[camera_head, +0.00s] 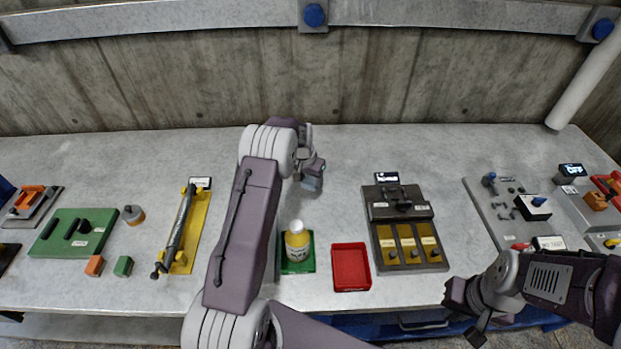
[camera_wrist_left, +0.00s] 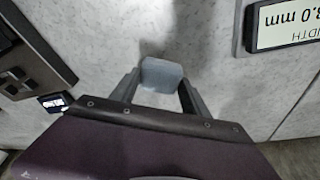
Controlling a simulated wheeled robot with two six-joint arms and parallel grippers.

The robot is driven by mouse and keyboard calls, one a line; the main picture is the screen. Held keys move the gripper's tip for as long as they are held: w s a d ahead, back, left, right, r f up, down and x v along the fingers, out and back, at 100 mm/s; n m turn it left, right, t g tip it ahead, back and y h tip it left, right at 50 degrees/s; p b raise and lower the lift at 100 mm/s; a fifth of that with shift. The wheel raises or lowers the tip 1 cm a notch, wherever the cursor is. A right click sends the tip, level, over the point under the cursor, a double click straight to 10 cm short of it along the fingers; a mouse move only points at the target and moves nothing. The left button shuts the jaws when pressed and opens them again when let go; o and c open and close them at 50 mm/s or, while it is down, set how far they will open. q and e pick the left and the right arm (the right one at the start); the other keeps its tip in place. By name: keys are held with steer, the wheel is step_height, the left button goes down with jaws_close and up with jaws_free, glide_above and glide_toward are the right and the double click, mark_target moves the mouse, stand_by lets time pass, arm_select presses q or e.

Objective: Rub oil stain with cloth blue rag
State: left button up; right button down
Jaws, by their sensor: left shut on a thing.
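My left gripper (camera_head: 311,172) is out over the middle of the table, towards the back wall. It is shut on a small grey-blue block-like piece, which I take to be the blue rag (camera_head: 312,184). In the left wrist view, the rag (camera_wrist_left: 162,76) sits between the two fingers of my left gripper (camera_wrist_left: 158,88), over the pale tabletop. I cannot tell whether it touches the surface. I cannot make out an oil stain. My right gripper (camera_head: 467,305) is at the table's front edge, right of the middle; its fingers are unclear.
A yellow-labelled bottle (camera_head: 297,241) stands on a green tray (camera_head: 298,268) beside a red tray (camera_head: 351,268). A dark fixture with yellow panels (camera_head: 404,210) is right of them. A yellow plate with a rod (camera_head: 186,228) is left. The back-centre tabletop is mostly clear.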

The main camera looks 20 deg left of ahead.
stand_by(0.3)
arm_select(q)
steer(key=shift+f+b, duration=0.65)
steer(key=shift+f, duration=0.35)
steer(key=shift+w, duration=0.1)
steer(key=shift+w+a+r, duration=0.1)
steer(key=shift+w+a, duration=0.35)
steer(key=shift+w, duration=0.4)
steer(key=shift+w+a, duration=0.4)
steer(key=shift+w, duration=0.45)
steer(key=shift+s+d, duration=0.3)
steer(key=shift+s, duration=0.35)
steer(key=shift+s+d, duration=0.3)
steer(key=shift+s, duration=0.3)
steer(key=shift+s+d, duration=0.3)
steer(key=shift+s, duration=0.35)
steer(key=shift+w+r+p, duration=0.1)
steer(key=shift+p, duration=0.25)
